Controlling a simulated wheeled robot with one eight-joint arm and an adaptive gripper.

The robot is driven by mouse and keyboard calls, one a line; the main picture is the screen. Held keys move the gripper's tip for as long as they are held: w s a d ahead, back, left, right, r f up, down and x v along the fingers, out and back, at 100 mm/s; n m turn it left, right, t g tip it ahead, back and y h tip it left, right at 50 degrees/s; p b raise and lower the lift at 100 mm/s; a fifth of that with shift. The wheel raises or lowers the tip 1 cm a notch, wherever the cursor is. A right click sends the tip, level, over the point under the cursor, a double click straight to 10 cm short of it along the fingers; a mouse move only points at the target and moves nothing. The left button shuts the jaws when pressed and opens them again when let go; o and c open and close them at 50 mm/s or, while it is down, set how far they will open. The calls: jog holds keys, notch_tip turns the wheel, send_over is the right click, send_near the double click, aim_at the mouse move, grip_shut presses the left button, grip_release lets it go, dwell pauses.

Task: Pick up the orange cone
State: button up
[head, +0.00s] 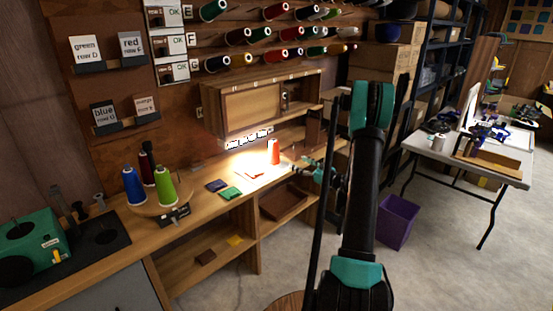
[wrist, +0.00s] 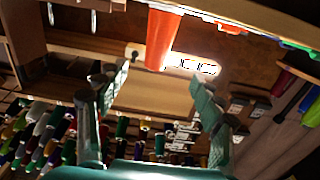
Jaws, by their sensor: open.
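The orange cone (head: 274,151) stands upright on the wooden bench under a bright light. It also shows in the wrist view (wrist: 161,40), which is upside down, at the top centre with its tip pointing down. The gripper is empty.
A red-marked white card (head: 250,173) and blue (head: 217,185) and green (head: 230,194) pieces lie left of the cone. Blue (head: 132,185) and green (head: 166,187) cones stand on a round stand further left. A wooden cabinet (head: 265,103) stands behind. A purple bin (head: 398,222) is on the floor.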

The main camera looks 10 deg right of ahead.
aim_at(278, 151)
jog(key=x, duration=1.1)
jog(key=shift+x, duration=3.15)
jog(key=shift+d+r, duration=0.15)
jog(key=shift+c, duration=0.6)
jog(key=c, duration=1.3)
jog(key=shift+c, duration=0.4)
jog(key=shift+r, duration=0.1)
notch_tip(278, 151, up, 20)
